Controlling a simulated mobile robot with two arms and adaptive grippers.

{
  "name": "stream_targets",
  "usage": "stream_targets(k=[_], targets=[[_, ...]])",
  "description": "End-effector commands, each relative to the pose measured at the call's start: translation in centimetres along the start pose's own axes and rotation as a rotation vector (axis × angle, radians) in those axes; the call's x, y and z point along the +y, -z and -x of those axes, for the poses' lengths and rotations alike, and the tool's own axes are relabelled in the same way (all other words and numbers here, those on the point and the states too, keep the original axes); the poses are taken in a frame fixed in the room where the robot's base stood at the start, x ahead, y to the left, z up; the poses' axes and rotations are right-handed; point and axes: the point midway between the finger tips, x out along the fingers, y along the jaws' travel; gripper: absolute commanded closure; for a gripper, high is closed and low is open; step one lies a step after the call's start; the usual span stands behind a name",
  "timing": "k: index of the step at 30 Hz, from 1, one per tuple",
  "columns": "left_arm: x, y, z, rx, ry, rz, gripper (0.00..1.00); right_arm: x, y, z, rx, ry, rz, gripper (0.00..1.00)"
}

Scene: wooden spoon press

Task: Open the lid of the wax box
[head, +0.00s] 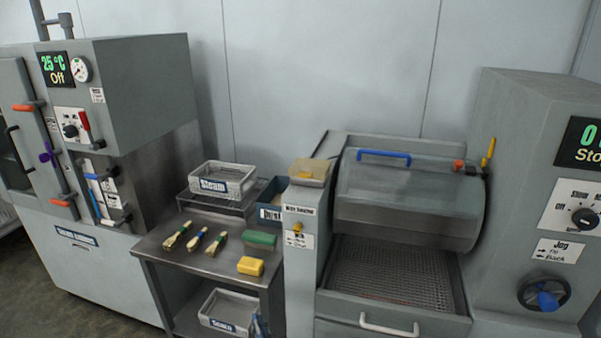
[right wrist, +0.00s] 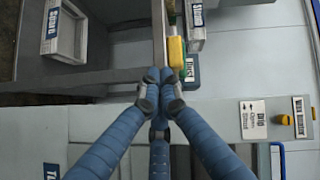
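The wax box (head: 308,172) is a small box with a pale, see-through top and something yellow inside. It sits on the grey machine's left ledge in the head view, above a label and a small yellow knob, and its lid looks down. My right gripper (head: 259,326) shows only as a small blue piece at the bottom edge, below and left of the wax box and apart from it. In the right wrist view its blue fingers (right wrist: 160,84) meet at their tips with nothing seen between them. My left gripper is not in view.
A lower basket (head: 228,309) is near my right gripper. The press drum (head: 408,200) with a blue handle stands right of the wax box.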

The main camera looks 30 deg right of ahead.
Motion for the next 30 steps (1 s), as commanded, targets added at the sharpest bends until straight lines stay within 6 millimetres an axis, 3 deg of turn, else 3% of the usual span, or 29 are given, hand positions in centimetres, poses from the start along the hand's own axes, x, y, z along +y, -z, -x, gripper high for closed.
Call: stream_targets(k=[1, 3, 6, 8, 11, 16, 22, 30], targets=[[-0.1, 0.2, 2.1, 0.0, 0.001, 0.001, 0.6, -6.8, 3.9, -1.5, 0.1, 0.069, -0.153, 1.0], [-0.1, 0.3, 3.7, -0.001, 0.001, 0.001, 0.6, -13.9, 9.3, -2.5, 0.241, 0.157, -0.403, 1.0], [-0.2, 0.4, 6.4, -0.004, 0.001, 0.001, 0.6, -23.4, 17.6, -2.3, 0.431, 0.282, -0.832, 1.0], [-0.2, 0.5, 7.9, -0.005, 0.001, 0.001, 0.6, -27.3, 21.8, -1.5, 0.532, 0.334, -1.122, 1.0], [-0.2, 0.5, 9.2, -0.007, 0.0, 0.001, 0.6, -29.2, 24.8, -0.5, 0.669, 0.333, -1.504, 1.0], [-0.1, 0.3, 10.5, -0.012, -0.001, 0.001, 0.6, -30.8, 24.9, 0.4, 0.772, 0.26, -1.89, 1.0], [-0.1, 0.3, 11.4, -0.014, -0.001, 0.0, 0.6, -30.7, 24.9, -0.1, 0.798, 0.219, -1.991, 1.0], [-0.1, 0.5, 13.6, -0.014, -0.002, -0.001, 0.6, -28.7, 27.2, -3.8, 0.799, 0.22, -1.984, 1.0]])
